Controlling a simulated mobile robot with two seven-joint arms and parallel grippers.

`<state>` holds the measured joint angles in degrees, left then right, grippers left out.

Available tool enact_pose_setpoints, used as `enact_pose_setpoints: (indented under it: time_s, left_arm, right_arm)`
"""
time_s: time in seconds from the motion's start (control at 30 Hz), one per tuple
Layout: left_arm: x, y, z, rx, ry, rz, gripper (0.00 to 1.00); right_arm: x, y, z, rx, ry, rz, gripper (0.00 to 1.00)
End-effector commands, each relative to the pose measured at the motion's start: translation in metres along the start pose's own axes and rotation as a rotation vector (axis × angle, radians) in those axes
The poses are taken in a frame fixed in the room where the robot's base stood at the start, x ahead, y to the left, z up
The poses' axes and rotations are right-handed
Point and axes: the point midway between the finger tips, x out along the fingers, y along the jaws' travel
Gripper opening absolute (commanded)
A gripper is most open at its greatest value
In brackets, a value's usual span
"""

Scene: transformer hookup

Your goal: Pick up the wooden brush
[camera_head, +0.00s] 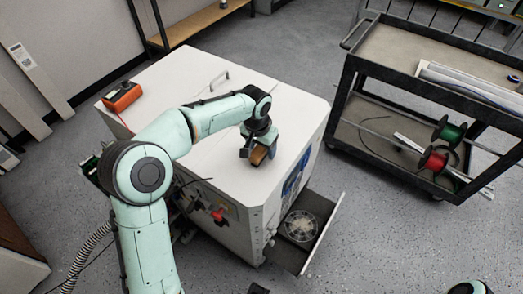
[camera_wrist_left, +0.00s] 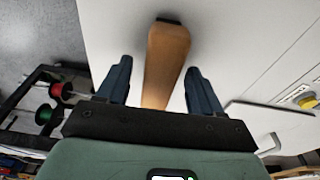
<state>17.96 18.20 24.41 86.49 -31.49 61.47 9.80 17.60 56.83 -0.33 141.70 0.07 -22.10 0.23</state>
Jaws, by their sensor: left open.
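The wooden brush (camera_wrist_left: 166,62) lies on the white top of the cabinet (camera_head: 215,75). In the left wrist view its long brown wooden body runs between the two blue fingers of my left gripper (camera_wrist_left: 157,88), with a gap on each side. The dark far end of the brush shows beyond the fingertips. In the head view my left gripper (camera_head: 253,150) is low over the right part of the cabinet top, and a brown piece of the brush (camera_head: 259,155) shows at it. The gripper hides the rest.
An orange meter (camera_head: 122,97) sits at the left edge of the cabinet top. An open panel with a fan (camera_head: 302,226) juts from the cabinet's lower front. A black cart (camera_head: 400,100) with red and green spools stands at the right.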

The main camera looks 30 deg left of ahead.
Motion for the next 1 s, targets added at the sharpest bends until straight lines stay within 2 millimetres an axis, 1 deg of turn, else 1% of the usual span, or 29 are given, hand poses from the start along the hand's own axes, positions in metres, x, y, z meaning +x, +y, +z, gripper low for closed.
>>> enact_pose_setpoints:
  time_s: [0.5, 0.53, 0.57, 0.6, 0.67, 0.7, 1.0]
  left_arm:
    - [0.0039, 0.0003, 0.0006, 0.001, 0.0, 0.0, 0.66]
    - [0.0039, 0.0002, 0.0007, 0.001, 0.0, 0.0, 0.63]
    - [0.0039, 0.0002, 0.0006, 0.001, 0.0, 0.0, 0.53]
    - [0.0039, 0.0002, 0.0007, 0.001, 0.0, 0.0, 0.4]
    - [0.0039, 0.0002, 0.0007, 0.0, 0.0, 0.0, 0.2]
    - [0.0039, 0.0002, 0.0007, 0.0, 0.0, 0.0, 0.09]
    - [0.0029, 0.0, 0.0004, 0.0, 0.0, 0.0, 0.09]
  right_arm:
    - [0.0012, 0.0005, 0.0, 0.0, 0.0, 0.0, 0.52]
    - [0.0012, 0.0005, 0.0, 0.0, 0.0, 0.0, 0.52]
    - [0.0012, 0.0005, 0.0, 0.0, 0.0, 0.0, 0.52]
    - [0.0012, 0.0005, 0.0, 0.0, 0.0, 0.0, 0.52]
    - [0.0012, 0.0005, 0.0, 0.0, 0.0, 0.0, 0.52]
    - [0.0012, 0.0005, 0.0, 0.0, 0.0, 0.0, 0.52]
    - [0.0009, 0.0003, 0.0, 0.0, 0.0, 0.0, 0.52]
